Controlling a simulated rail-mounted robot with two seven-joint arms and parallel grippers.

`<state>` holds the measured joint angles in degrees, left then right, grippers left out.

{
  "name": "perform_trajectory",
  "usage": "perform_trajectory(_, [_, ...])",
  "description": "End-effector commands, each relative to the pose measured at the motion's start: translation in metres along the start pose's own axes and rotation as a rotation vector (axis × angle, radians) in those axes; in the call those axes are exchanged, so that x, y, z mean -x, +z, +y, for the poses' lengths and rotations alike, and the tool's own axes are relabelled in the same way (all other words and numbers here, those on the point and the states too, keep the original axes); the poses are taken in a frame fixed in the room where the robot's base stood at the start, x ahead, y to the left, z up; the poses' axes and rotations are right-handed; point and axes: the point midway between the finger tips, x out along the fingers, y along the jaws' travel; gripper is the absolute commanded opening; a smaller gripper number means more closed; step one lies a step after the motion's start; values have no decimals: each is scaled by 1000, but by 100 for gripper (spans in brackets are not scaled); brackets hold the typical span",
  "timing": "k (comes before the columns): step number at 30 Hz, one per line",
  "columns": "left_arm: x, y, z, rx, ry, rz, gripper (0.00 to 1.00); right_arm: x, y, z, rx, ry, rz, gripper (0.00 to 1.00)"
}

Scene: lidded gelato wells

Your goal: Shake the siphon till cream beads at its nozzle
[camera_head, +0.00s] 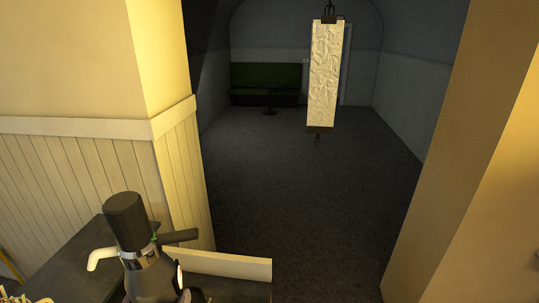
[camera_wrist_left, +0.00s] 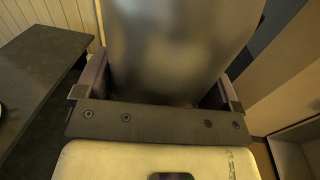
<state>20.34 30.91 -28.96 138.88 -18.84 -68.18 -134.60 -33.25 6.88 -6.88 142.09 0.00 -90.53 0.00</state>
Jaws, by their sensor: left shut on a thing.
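The siphon (camera_head: 148,277) stands out at the lower left of the head view, upright or slightly tilted, with a black cap, a dark lever on its right and a dark body. Its pale nozzle (camera_head: 101,258) points left and bends down. I cannot tell whether any cream beads at its tip. In the left wrist view the siphon's smooth metal body (camera_wrist_left: 185,45) fills the space between the fingers. My left gripper (camera_wrist_left: 160,92) is shut on it, one finger on each side. The siphon's lower end is cut off in the head view. My right gripper is not in view.
A dark counter (camera_head: 75,262) lies behind and left of the siphon, with a pale panel (camera_head: 220,263) to its right. A panelled wall corner (camera_head: 180,170) rises close behind. A crinkled white hanging piece (camera_head: 325,75) and a green bench (camera_head: 268,78) are farther back. The floor between is clear.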

Motion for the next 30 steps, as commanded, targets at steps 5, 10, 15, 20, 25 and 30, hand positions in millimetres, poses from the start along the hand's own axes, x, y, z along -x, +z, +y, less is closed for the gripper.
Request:
perform_trajectory(5, [0, 39, 0, -1, -1, -7, 36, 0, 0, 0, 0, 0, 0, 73])
perform_trajectory(10, [1, 12, 0, 1, 0, 8, 36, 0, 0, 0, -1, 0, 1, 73])
perform_trajectory(15, [1, -29, 0, 1, 1, 8, 36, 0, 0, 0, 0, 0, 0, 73])
perform_trajectory(20, [0, -53, 0, 1, 0, -1, 36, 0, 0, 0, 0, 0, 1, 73])
perform_trajectory(25, [0, -18, 0, -1, -2, -13, 36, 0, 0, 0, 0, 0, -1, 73])
perform_trajectory(30, [0, 22, 0, -1, -2, -13, 36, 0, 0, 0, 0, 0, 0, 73])
